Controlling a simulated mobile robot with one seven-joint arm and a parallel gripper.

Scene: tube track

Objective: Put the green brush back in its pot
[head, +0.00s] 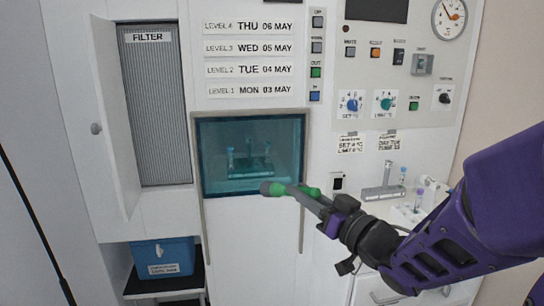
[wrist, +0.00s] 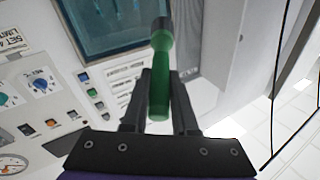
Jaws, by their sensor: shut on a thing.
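The green brush (head: 277,189) is in my gripper (head: 300,192), in front of the machine's lower middle. In the wrist view the brush (wrist: 160,62) lies between the two dark fingers of my gripper (wrist: 160,75). Its green handle runs lengthwise between them, with a dark grey end beyond the fingertips. I cannot tell whether that end is bristles. The brush is in the air, close in the picture to the lower edge of the teal window. I cannot make out the brush's pot in either view.
A teal window (head: 250,130) with a tube inside is in the white machine. An open filter door (head: 118,130) stands at left. A blue box (head: 163,257) sits on a dark stand. The right counter holds a grey metal stand (head: 383,190) and a white rack with tubes (head: 428,197).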

